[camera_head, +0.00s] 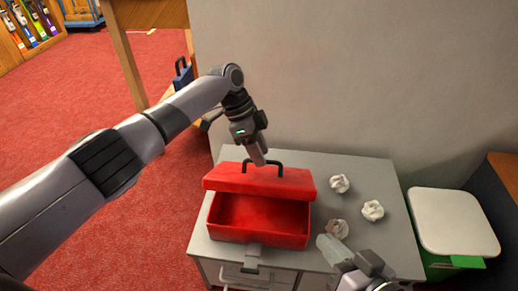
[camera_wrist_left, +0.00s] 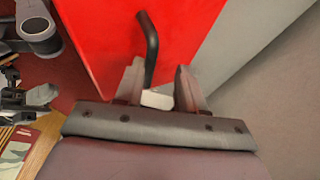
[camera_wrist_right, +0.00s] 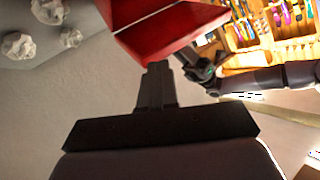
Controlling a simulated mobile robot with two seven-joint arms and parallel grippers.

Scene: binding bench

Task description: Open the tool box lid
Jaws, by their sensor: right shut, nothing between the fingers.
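The red tool box (camera_head: 258,238) sits on a grey cabinet, its front side facing me. Its lid (camera_head: 225,181) is raised at the back, and the dark red inside shows below it. The black handle (camera_head: 263,163) stands on the lid. My left gripper (camera_head: 259,158) is at the handle, above the lid. In the left wrist view its fingers (camera_wrist_left: 160,88) are apart, with the handle (camera_wrist_left: 150,45) close to the left finger; contact is unclear. My right gripper (camera_head: 330,246) is shut and empty, right of the box's front corner. The right wrist view shows the box (camera_wrist_right: 155,25) beyond its fingers.
Several crumpled white paper balls (camera_head: 373,211) lie on the cabinet top (camera_head: 345,165) right of the box. A white-lidded green bin (camera_head: 455,222) stands to the right. A plain wall (camera_head: 340,80) rises behind. A wooden table leg (camera_head: 127,60) and a blue case (camera_head: 183,75) are at the back left.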

